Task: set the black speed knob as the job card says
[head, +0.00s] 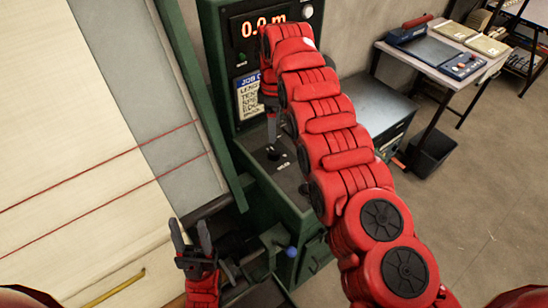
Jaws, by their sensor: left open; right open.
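The machine's green control console (262,190) has a dark knob (272,153) on its top face, beside a small pale label. I take this for the black speed knob; its pointer setting is too small to read. The job card (250,97) is on the panel above, partly covered on its right by my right arm; its full text cannot be read. My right gripper (272,136) is open, pointing down just above the knob; whether it touches it I cannot tell. My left gripper (191,236) is open and empty, low, left of the console.
A pale cloth (75,170) with red lines lies on the table at left. A blue-tipped lever (291,252) sits at the console's lower front. A side table (440,62) with devices stands at back right; open floor lies below.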

